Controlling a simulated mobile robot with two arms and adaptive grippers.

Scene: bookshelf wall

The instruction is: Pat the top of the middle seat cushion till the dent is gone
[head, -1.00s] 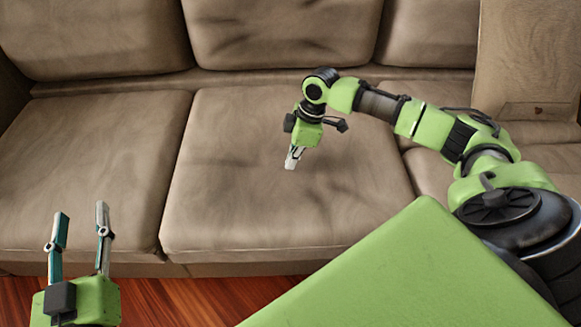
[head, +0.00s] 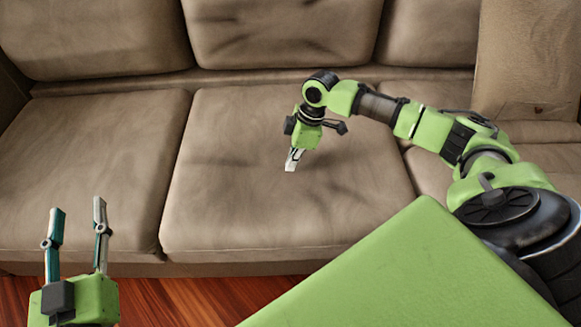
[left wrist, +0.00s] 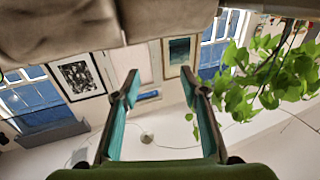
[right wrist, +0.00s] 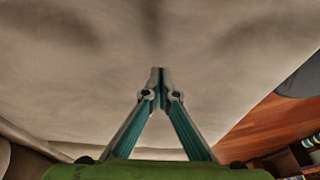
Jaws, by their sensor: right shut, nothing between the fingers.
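The middle seat cushion (head: 235,205) is brown fabric and lies in the centre of the sofa in the head view. Its top shows soft dark shading and creases; whether a dent remains is hard to tell. My right gripper (head: 291,168) points down at the middle of this cushion, fingers shut and empty, tips at or just above the fabric. In the right wrist view the shut fingertips (right wrist: 158,72) stand before the cushion fabric (right wrist: 90,75), with dark shaded patches beyond them. My left gripper (head: 78,212) is open and empty, in front of the sofa's left seat cushion (head: 85,160).
Back cushions (head: 280,30) line the sofa behind the seats. A loose brown pillow (head: 525,60) stands at the right. Wooden floor (head: 175,295) shows in front of the sofa. The left wrist view shows a plant (left wrist: 265,75) and framed pictures (left wrist: 77,77).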

